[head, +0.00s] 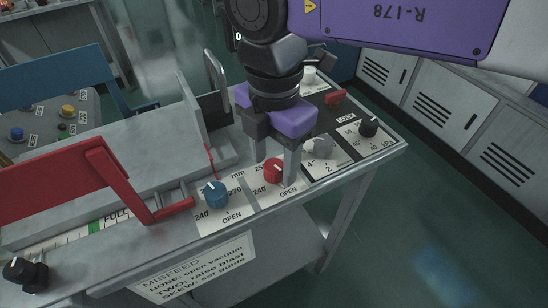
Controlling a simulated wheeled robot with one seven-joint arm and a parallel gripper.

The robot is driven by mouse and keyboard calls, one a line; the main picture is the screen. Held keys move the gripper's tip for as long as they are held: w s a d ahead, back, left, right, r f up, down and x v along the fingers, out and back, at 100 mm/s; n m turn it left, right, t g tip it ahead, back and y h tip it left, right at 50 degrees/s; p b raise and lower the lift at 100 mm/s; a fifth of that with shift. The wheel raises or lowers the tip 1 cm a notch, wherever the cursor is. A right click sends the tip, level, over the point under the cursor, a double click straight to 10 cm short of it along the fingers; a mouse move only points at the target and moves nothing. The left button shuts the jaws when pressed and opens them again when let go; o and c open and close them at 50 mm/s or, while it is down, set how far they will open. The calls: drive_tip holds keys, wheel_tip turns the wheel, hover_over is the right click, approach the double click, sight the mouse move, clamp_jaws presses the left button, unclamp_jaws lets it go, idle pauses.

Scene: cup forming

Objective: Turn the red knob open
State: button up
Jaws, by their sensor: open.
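The red knob (273,170) sits on a white label plate marked OPEN on the bench top. My gripper (272,174) points down over it, with its fingers apart on either side of the knob. One finger stands to the left and behind the knob, the other to the right. I cannot tell whether either finger touches it. The finger and body of the gripper hide part of the plate and its numbers.
A blue knob (215,194) stands left of the red knob. A red bracket (105,178) and metal guides lie at left. Grey cabinets (425,93) line the right.

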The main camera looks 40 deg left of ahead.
sight(274, 165)
wheel_tip(274, 165, up, 8)
drive_tip(key=shift+f, duration=0.25)
idle(0.5)
